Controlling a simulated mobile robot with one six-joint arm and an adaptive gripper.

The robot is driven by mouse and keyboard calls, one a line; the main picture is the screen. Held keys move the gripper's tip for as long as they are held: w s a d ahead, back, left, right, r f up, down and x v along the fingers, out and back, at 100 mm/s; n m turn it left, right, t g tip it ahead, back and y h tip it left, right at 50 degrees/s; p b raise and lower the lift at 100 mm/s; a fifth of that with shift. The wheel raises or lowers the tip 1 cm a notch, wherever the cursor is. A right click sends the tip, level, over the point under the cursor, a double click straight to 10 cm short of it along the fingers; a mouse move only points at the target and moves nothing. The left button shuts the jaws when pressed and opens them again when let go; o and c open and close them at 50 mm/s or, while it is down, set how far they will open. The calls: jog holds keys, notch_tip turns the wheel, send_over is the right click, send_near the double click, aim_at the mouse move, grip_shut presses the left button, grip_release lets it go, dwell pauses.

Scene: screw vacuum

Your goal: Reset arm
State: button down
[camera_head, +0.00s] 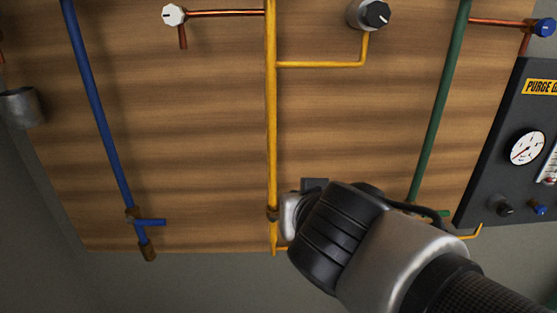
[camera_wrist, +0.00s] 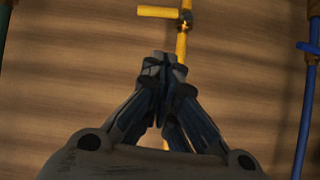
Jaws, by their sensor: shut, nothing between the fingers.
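My gripper (camera_wrist: 164,62) is shut and empty in the wrist view, its fingertips together in front of the wooden panel (camera_wrist: 80,60). The yellow pipe (camera_wrist: 183,45) runs past the fingertips, with a brass valve (camera_wrist: 187,18) and a yellow handle (camera_wrist: 157,12) above them in that picture. I cannot tell how far the fingertips are from the pipe. In the head view my arm reaches in from the lower right, and its wrist hides the fingers and part of the panel's lower edge. The yellow pipe (camera_head: 271,120) stands just left of my wrist there.
A blue pipe (camera_head: 95,100) with a low handle is at left, and a green pipe (camera_head: 440,100) at right. A white knob (camera_head: 173,15) and a dark-faced knob (camera_head: 376,14) sit high. A purge panel (camera_head: 500,150) with a gauge (camera_head: 527,147) stands right of my arm.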

jog(key=shift+s+r, duration=0.2)
jog(key=shift+s, duration=0.2)
jog(key=s+d+f+g+h, duration=0.2)
jog(key=s+d+f+g, duration=0.1)
jog(key=s+d+f, duration=0.3)
jog(key=s+d+f+g+y, duration=0.1)
jog(key=s+f, duration=0.4)
jog(key=s, duration=0.6)
jog(key=g+y, duration=0.1)
jog(key=g, duration=0.1)
jog(key=shift+f+n+g, duration=0.25)
jog(key=shift+n+g, duration=0.05)
jog(key=shift+n, duration=0.1)
